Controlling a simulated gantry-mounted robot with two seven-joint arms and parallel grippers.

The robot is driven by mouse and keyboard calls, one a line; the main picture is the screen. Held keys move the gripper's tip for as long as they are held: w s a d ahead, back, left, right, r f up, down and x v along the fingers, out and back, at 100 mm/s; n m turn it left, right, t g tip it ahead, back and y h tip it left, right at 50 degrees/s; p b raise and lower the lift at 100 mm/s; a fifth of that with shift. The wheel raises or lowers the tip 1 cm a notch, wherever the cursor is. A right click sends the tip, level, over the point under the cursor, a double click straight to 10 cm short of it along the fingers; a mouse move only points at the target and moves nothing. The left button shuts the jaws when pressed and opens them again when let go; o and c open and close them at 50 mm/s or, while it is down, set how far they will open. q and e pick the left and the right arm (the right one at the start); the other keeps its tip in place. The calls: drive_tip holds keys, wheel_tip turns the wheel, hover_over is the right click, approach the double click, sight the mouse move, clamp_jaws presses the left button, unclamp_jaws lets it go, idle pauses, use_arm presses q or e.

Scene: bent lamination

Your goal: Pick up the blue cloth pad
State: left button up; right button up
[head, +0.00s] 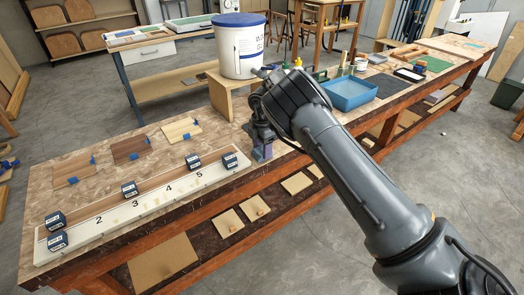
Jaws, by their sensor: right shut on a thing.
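My right gripper (262,138) points down at the bench's front edge, just right of the long numbered board. It is shut on a small bluish thing, which I take to be the blue cloth pad (262,153). The fingers and wrist hide much of the pad, and I cannot tell whether it touches the bench. My left gripper is out of view.
The white numbered board (120,213) carries several dark blue labelled blocks. Wood samples (130,149) with blue tape lie behind it. A white bucket (238,50) with a blue lid stands on a wooden riser (222,100). A blue tray (350,94) sits to the right.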

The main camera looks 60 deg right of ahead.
sight(262, 150)
drive_tip(key=shift+r, duration=0.15)
drive_tip(key=shift+r+p, duration=0.35)
drive_tip(key=shift+r, duration=0.2)
wheel_tip(262, 150, up, 3)
drive_tip(key=shift+r+p, duration=0.2)
drive_tip(key=shift+p, duration=0.55)
drive_tip(key=s+r+p, duration=0.2)
drive_tip(key=s+r, duration=0.4)
drive_tip(key=s, duration=0.5)
drive_tip(key=shift+s+r+p, duration=0.15)
drive_tip(key=shift+s+p, duration=0.15)
drive_tip(key=shift+a, duration=0.1)
